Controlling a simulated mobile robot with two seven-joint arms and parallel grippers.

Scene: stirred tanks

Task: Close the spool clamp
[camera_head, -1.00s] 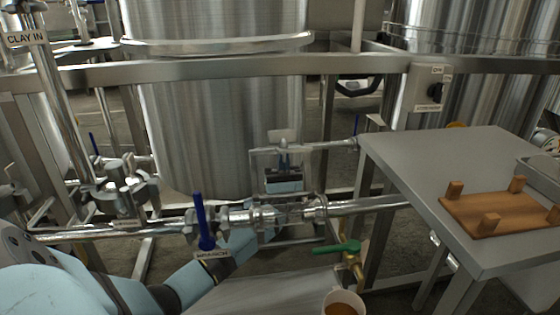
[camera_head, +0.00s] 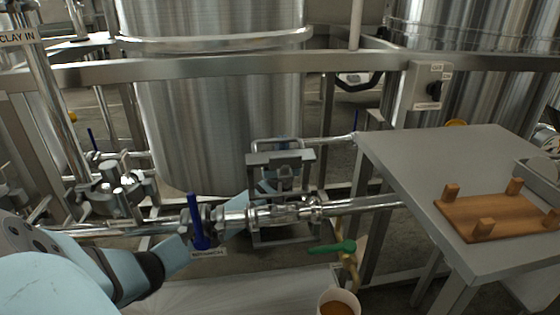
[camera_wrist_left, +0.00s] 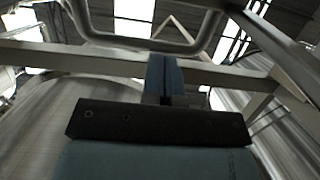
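The spool (camera_head: 272,213) is a shiny steel pipe piece in the horizontal line, with clamp fittings at its ends. The right-hand clamp (camera_head: 316,206) sits where the spool meets the pipe to the right. Its latch is too small to tell open from shut. My left arm comes in from the lower left and passes behind the pipe. My left gripper (camera_head: 282,170) is just behind and above the spool, partly hidden by pipework. In the left wrist view its fingers (camera_wrist_left: 164,77) look pressed together, with nothing visible between them. My right gripper is out of view.
A blue-handled valve (camera_head: 197,222) stands left of the spool. A green-handled valve (camera_head: 333,248) and a cup of brown liquid (camera_head: 339,304) are below right. A steel table (camera_head: 440,160) with a wooden rack (camera_head: 497,217) stands right. A large tank (camera_head: 215,100) rises behind.

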